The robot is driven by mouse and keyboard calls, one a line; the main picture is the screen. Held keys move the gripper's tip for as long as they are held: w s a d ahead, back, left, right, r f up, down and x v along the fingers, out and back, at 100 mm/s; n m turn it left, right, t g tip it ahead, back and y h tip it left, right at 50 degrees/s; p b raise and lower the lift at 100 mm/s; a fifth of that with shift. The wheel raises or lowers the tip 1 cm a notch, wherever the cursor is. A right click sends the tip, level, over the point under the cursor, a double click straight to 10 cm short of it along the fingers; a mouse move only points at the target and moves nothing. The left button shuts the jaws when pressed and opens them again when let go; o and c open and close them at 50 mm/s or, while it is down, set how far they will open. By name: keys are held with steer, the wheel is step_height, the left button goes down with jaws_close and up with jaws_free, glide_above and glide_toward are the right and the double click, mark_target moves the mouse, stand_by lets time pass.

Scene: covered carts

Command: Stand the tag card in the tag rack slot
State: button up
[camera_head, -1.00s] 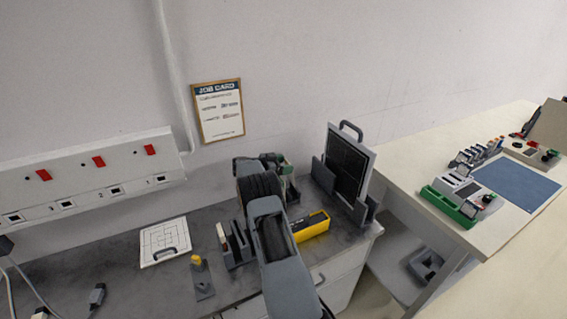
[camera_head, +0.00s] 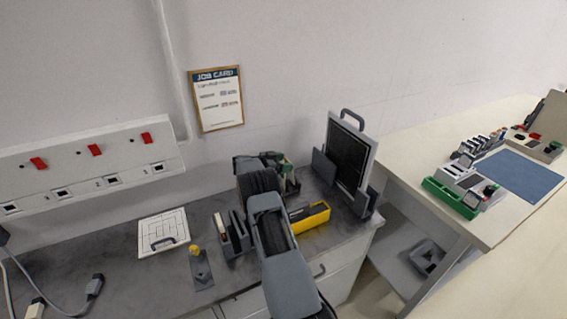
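A dark grey slotted rack (camera_head: 238,247), which looks like the tag rack, stands on the grey bench left of my arm. A thin pale upright piece (camera_head: 220,228) shows at its left end; I cannot tell whether this is the tag card. No other clear tag card shows. My arm crosses in front of the bench and covers part of the rack's right side. My gripper lies around the dark end of the arm near the wall side, beside a green and grey object (camera_head: 285,168). Its fingers are too small and hidden to read.
A yellow bin (camera_head: 311,218) and a dark panel in a grey stand (camera_head: 347,160) are right of my arm. A yellow-knobbed part (camera_head: 196,251) and a white handled board (camera_head: 163,233) lie left. Cables lie far left. A pale table (camera_head: 430,150) stands right.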

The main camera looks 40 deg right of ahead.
steer(key=o, duration=0.5)
steer(key=shift+c, duration=0.2)
steer(key=shift+a, duration=0.1)
steer(key=b+v, duration=0.3)
steer(key=v, duration=1)
steer(key=shift+a, duration=0.35)
steer(key=shift+w, duration=0.1)
